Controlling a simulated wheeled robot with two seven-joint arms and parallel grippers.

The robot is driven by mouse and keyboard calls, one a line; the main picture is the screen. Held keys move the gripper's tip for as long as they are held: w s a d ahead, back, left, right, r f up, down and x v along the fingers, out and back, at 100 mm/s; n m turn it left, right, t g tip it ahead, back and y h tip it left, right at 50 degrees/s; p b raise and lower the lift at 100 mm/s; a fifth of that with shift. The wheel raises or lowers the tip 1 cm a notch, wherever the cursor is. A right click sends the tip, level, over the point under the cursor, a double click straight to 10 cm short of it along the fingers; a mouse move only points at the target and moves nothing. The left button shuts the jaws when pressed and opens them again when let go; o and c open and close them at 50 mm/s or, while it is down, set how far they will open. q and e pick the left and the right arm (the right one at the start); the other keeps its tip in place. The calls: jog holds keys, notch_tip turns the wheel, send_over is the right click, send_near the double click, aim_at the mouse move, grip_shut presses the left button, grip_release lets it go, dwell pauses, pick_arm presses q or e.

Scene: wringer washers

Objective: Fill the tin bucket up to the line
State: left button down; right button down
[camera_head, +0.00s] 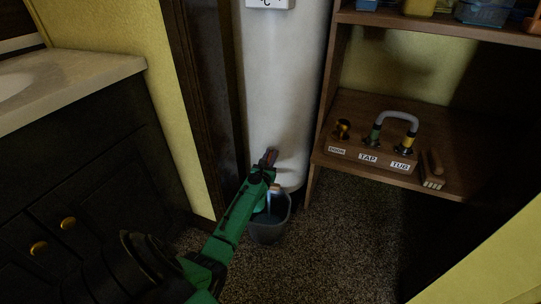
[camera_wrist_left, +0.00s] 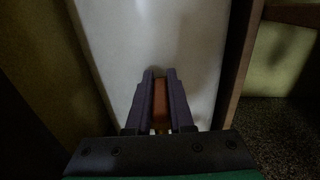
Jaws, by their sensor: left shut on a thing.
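The tin bucket (camera_head: 267,232) stands upright on the carpet below the white tank (camera_head: 284,80), grey and partly hidden by my left arm. My left gripper (camera_head: 269,157) is above the bucket, at the tank's lower front. In the left wrist view its two purple-grey fingers (camera_wrist_left: 161,98) are shut on an orange-brown handle (camera_wrist_left: 160,106). A small copper-coloured spout (camera_head: 274,188) shows just beneath the gripper, with a pale bluish streak below it inside the bucket. The fill line and the level in the bucket cannot be made out. My right gripper is not in view.
A wooden shelf (camera_head: 370,178) at right bears fittings labelled TAP and TUB, a grey curved hose (camera_head: 398,116) and a brush (camera_head: 433,172). A dark cabinet (camera_head: 100,190) stands at left. Carpet (camera_head: 340,245) right of the bucket is clear.

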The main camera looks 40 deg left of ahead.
pick_arm(q)
jog(key=shift+f, duration=0.15)
jog(key=c, duration=0.8)
grip_release()
jog(key=p+v, duration=0.2)
jog(key=v, duration=0.4)
jog(key=shift+s, duration=0.1)
jog(key=v, duration=0.8)
jog(key=shift+s+d+b, duration=0.15)
jog(key=shift+s+b, duration=0.05)
jog(key=shift+b, duration=0.1)
